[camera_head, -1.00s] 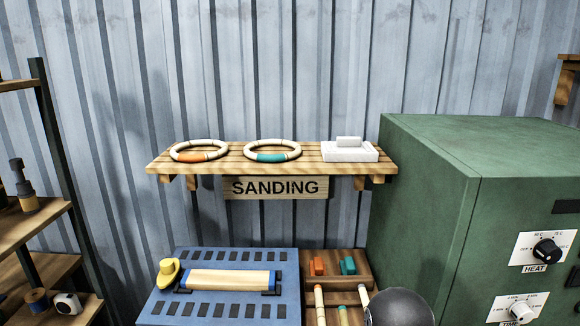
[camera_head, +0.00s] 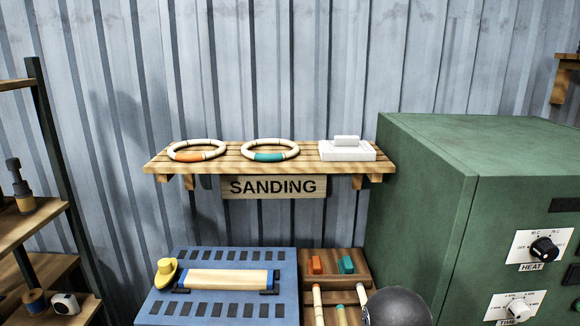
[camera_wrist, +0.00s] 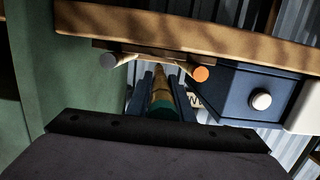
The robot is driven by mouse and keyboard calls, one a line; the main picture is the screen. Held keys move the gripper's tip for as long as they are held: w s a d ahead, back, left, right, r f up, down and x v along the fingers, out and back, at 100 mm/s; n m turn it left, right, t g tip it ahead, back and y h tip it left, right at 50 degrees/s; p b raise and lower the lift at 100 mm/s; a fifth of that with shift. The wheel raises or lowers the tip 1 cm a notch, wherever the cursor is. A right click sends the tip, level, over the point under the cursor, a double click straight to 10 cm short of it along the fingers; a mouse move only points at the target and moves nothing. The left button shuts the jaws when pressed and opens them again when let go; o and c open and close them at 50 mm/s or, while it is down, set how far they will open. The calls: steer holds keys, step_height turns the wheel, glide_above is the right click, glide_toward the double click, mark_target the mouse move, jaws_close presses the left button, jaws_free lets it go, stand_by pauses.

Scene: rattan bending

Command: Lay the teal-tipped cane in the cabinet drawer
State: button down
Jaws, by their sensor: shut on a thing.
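In the wrist view my gripper (camera_wrist: 162,95) is shut on the teal-tipped cane (camera_wrist: 160,110). The cane's teal band shows close to the palm, and its pale shaft runs away between the two dark fingers. A dark blue drawer-like box (camera_wrist: 231,92) with a round white knob (camera_wrist: 261,101) is to the right of the fingers. I cannot tell whether it is the cabinet drawer or whether it stands open. An orange-ended cane (camera_wrist: 200,74) and a grey-ended piece (camera_wrist: 107,61) lie just beyond the fingers, below a wooden board. My gripper does not show in the head view.
A wooden board (camera_wrist: 190,28) crosses the top of the wrist view. A green surface is at left. In the head view a green heat cabinet (camera_head: 425,190) is at right, a SANDING shelf (camera_head: 270,163) holds two rings, and a blue slotted board (camera_head: 215,309) lies below.

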steer(key=shift+f+b, duration=0.25)
steer(key=shift+b, duration=0.05)
steer(key=shift+w+d+r+b, duration=0.15)
steer(key=shift+w+r+b, duration=0.15)
steer(key=shift+w+b, duration=0.2)
steer(key=w+r, duration=0.1)
steer(key=w+r+b, duration=0.1)
steer(key=r, duration=0.1)
steer(key=w+r+b, duration=0.1)
steer(key=shift+d+r, duration=0.25)
steer(key=shift+r, duration=0.15)
step_height(320, 180, up, 7)
steer(key=w+b, duration=0.1)
steer(key=b, duration=0.1)
steer(key=r+b, duration=0.1)
steer(key=r, duration=0.1)
glide_above(346, 317)
steer(key=f, duration=0.5)
steer(key=shift+w, duration=0.25)
steer(key=shift+s+f, duration=0.15)
steer(key=shift+f, duration=0.4)
